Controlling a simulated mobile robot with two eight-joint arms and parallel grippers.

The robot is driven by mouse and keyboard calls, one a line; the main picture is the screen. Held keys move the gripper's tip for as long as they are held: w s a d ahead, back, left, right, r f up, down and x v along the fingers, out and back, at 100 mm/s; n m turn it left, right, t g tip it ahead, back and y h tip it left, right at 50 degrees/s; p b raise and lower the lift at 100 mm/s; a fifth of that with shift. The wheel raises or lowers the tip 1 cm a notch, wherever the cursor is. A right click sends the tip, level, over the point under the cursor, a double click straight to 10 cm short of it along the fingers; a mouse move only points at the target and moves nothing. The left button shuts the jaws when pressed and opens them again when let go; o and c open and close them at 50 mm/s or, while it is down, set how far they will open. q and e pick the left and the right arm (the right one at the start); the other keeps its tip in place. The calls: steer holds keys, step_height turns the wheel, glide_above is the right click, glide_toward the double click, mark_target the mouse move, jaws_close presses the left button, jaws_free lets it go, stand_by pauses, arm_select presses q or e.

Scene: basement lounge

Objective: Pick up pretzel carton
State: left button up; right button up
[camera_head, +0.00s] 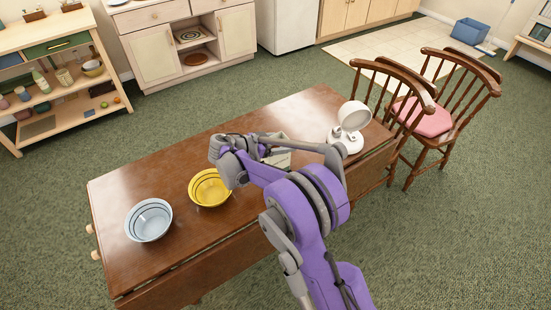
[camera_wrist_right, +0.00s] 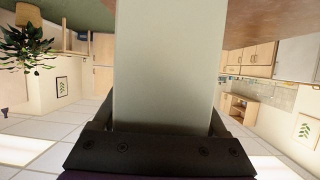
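The pretzel carton appears to be the pale grey-green box (camera_wrist_right: 165,65) that fills the middle of the right wrist view, between the two fingers of my right gripper (camera_wrist_right: 165,125). A finger lies along each side with no clear gap, but I cannot see whether they press on it. In the head view, only a small pale part of the carton (camera_head: 280,159) shows behind my right arm, over the brown table (camera_head: 240,240). The rest is hidden by the arm. I cannot tell whether the carton touches the tabletop. My left gripper is not in view.
A yellow bowl (camera_head: 209,188) stands close beside my right wrist, and a light blue bowl (camera_head: 149,220) farther left. A white round-headed object (camera_head: 350,127) stands at the table's right end. Two wooden chairs (camera_head: 440,105) are to the right.

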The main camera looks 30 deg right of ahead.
jaws_close()
